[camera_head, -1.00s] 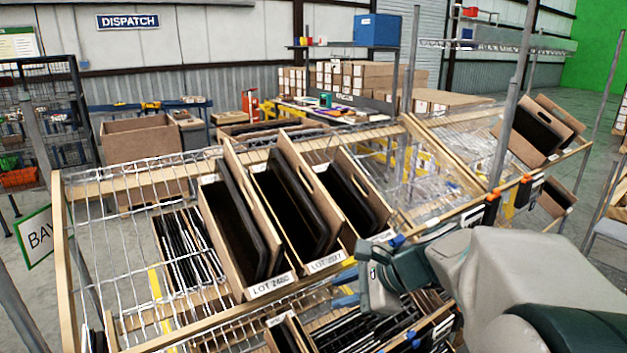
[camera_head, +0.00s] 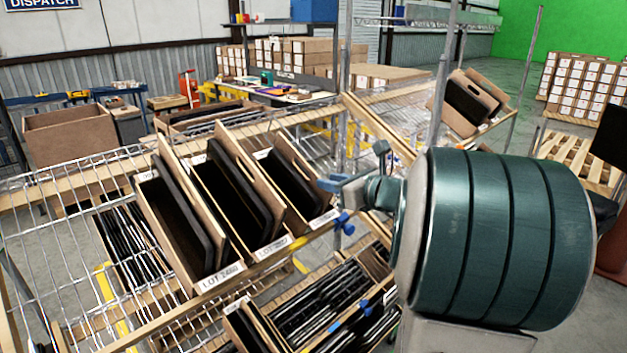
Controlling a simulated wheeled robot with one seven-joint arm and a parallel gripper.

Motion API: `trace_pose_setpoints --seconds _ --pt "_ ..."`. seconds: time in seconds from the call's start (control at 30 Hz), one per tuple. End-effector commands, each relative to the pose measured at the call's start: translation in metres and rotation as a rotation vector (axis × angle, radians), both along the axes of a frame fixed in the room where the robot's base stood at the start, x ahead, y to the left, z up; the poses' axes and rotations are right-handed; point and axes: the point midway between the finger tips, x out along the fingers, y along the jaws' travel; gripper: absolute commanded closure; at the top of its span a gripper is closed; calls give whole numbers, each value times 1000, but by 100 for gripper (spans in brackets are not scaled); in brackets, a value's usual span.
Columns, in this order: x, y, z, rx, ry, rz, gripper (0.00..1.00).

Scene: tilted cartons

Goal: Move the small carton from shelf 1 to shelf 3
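Three open cartons with dark panels stand side by side on a tilted wire shelf (camera_head: 75,190): a left carton (camera_head: 205,280) labelled LOT 2480, a middle carton (camera_head: 270,245), and a right carton (camera_head: 322,218) that looks smallest. No shelf numbers are readable, and I cannot tell which carton is the task's small one. My gripper (camera_head: 337,203) is just right of the right carton's front end. Its blue-tipped fingers look apart with nothing visible between them. I cannot tell whether a finger touches the carton. My arm hides part of the rack at right.
A lower shelf holds cartons of dark thin items (camera_head: 320,305). More tilted cartons (camera_head: 465,102) sit on the right rack section. A metal upright (camera_head: 440,80) stands behind my arm. A bare wire stretch lies left of the three cartons.

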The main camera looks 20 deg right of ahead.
Motion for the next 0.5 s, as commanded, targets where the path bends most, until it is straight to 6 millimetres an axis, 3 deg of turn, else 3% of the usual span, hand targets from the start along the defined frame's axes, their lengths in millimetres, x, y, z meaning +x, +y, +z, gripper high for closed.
trace_pose_setpoints --seconds 0.2,0.5 --pt "28 11 -7 -1 -1 3 73" --pt "45 17 -10 -1 0 0 73"
